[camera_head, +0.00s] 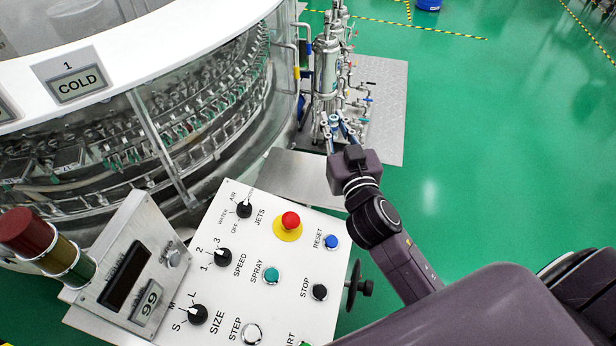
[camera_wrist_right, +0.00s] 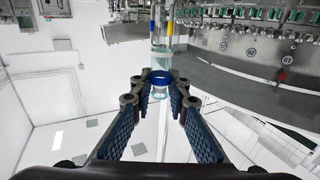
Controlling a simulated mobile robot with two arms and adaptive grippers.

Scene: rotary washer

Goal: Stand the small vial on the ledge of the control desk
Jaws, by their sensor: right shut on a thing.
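My right gripper (camera_head: 340,128) is held out past the far right edge of the control desk (camera_head: 225,285). It is shut on the small vial, a clear glass tube (camera_wrist_right: 160,58) with a blue band (camera_wrist_right: 160,77), seen between the fingertips (camera_wrist_right: 160,84) in the right wrist view. In the head view the vial is hard to tell from the metal pipework behind it. A bare grey flat plate (camera_head: 302,172), which may be the ledge, shows beyond the desk's far edge, below and left of the gripper. My left gripper is not in view.
The rotary washer (camera_head: 120,140) with its curved clear guard fills the upper left. Metal pipework (camera_head: 327,75) stands behind the gripper. Knobs, buttons, a display box (camera_head: 130,270) and a signal lamp (camera_head: 45,245) crowd the desk. Green floor is free at the right.

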